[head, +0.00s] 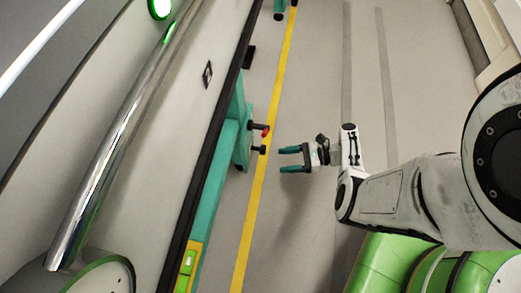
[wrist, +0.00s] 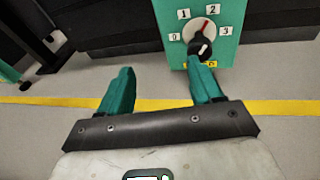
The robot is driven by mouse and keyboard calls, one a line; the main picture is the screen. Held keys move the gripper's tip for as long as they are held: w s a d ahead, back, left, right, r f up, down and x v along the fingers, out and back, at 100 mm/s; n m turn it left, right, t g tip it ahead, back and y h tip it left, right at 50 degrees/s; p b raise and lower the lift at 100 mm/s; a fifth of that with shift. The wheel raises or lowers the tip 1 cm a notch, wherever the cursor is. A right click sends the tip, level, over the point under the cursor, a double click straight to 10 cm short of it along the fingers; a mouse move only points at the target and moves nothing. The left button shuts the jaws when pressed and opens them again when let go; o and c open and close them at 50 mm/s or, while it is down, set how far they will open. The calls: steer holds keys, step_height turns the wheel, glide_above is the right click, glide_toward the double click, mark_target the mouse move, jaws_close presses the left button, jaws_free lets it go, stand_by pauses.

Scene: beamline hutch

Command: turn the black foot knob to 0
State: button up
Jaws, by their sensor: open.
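The black foot knob (wrist: 201,49) sits on a teal panel (wrist: 232,45) in the wrist view, with labels 0, 1, 2 and 3 around its dial. A thin red mark on the dial points up, nearest to 2; a white mark shows on the knob's face. In the head view the knob (head: 260,150) sticks out low from a teal post, below a red knob (head: 265,129). My gripper (head: 283,160) is open and empty, a short way right of the knob. In the wrist view my gripper (wrist: 161,68) has its right finger just below the knob, apparently not touching it.
A yellow floor line (head: 262,165) runs between the post and my gripper. A long pale wall with a chrome rail (head: 120,130) stands at the left. Grey floor (head: 315,60) is clear beyond my gripper. A yellow tag lies under the dial, partly hidden by my finger.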

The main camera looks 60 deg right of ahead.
mark_target(260, 149)
steer(key=d+f+m+t+h+b, duration=0.2)
steer(key=d+f+m+t+b, duration=0.1)
steer(key=d+m+t, duration=0.15)
steer(key=shift+g, duration=0.35)
steer(key=x, duration=1.1)
steer(key=shift+w+a+f+b, duration=0.1)
steer(key=shift+w+a+b, duration=0.1)
steer(key=shift+w+b, duration=0.15)
steer(key=shift+c, duration=0.4)
steer(key=c, duration=1)
